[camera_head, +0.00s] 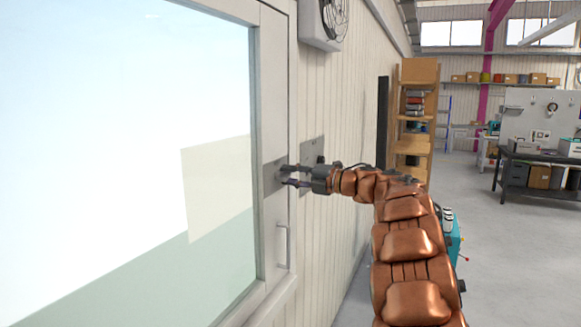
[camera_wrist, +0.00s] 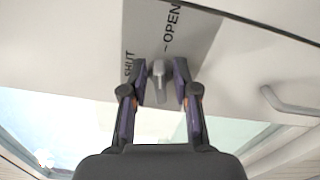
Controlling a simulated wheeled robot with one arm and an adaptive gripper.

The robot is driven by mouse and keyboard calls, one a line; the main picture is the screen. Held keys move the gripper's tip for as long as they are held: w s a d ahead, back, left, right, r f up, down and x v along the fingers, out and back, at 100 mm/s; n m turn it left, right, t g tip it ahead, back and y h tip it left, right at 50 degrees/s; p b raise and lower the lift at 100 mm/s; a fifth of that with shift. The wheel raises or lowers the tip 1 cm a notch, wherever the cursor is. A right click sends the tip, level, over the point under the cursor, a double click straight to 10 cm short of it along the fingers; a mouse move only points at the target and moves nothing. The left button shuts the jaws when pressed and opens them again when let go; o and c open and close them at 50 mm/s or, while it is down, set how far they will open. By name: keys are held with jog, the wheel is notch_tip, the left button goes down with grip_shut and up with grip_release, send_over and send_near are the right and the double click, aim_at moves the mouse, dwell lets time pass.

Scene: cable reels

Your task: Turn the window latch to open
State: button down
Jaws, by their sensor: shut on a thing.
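The window latch (camera_wrist: 159,84) is a small light-grey lever on a grey plate (camera_wrist: 196,36) marked SHUT on the left and OPEN on the upper right in the wrist view. The lever points down in that picture, towards my gripper's body. My gripper (camera_wrist: 159,78) is shut on the latch, one finger on each side of it. In the head view, my gripper (camera_head: 284,176) reaches left to the plate (camera_head: 271,180) on the window frame (camera_head: 275,110); the latch itself is too small to make out there.
A pull handle (camera_head: 283,246) sits below the plate on the frame and also shows in the wrist view (camera_wrist: 290,103). A second grey plate (camera_head: 312,150) is on the wall beside my gripper. A fan box (camera_head: 322,22) hangs above. Open floor (camera_head: 510,260) lies to the right.

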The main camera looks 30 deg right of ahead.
jog(key=shift+m+p, duration=1)
jog(key=shift+m, duration=0.4)
jog(key=shift+f, duration=0.15)
jog(key=c, duration=1.2)
grip_release()
jog(key=shift+d, duration=0.1)
jog(key=v, duration=1.2)
